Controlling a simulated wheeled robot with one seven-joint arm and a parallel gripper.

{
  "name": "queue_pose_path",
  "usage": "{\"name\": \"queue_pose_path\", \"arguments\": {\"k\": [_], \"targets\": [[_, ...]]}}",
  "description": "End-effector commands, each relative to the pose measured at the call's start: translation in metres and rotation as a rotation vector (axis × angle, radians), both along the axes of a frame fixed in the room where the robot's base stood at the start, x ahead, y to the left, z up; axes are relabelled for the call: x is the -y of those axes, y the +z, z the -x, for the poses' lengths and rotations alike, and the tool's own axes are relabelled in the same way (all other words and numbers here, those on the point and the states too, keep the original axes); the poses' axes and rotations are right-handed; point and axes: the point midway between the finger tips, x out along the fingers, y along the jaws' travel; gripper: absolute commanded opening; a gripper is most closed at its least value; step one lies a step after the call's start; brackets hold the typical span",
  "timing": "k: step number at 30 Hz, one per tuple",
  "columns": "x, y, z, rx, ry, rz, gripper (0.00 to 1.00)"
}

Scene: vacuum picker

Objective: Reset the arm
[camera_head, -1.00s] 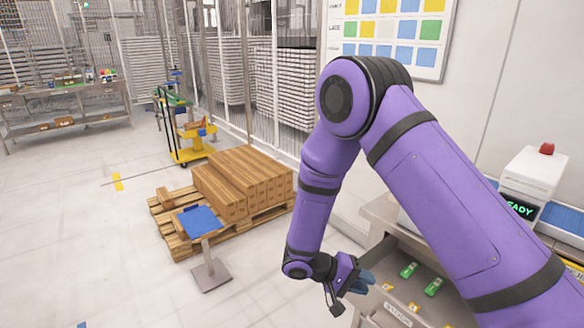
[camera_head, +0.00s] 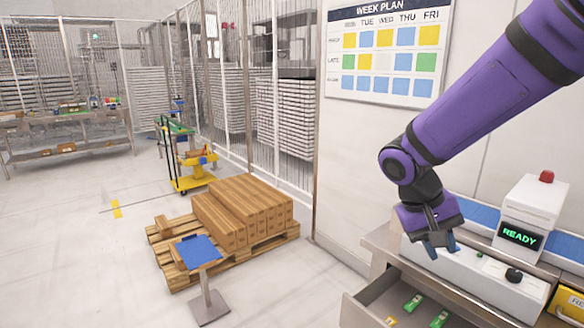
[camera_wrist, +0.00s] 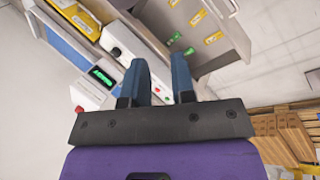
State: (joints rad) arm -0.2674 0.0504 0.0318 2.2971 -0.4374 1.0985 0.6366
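My purple arm comes in from the upper right in the head view. My gripper (camera_head: 441,248) hangs in the air in front of the white machine, above and behind the open drawer. In the wrist view the two blue fingers (camera_wrist: 162,82) stand apart with a clear gap and nothing between them, so it is open and empty.
Below are an open grey drawer (camera_head: 357,313) with green items (camera_head: 413,303) and a white machine (camera_head: 468,272) with a READY display (camera_head: 520,236). Cardboard boxes (camera_head: 240,210) lie on a pallet (camera_head: 180,275) at left, beside a blue-topped stand (camera_head: 198,251).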

Motion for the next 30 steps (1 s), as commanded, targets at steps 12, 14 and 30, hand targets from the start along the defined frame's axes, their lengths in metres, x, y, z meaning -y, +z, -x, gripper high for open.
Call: {"name": "queue_pose_path", "arguments": {"k": [12, 14, 30], "targets": [[0.027, 0.070, 0.064, 0.204, 0.036, -0.243, 0.24], [0.029, 0.078, 0.074, 0.237, 0.048, -0.272, 0.24], [0.037, 0.120, 0.147, 0.540, 0.165, -0.424, 0.24]]}}
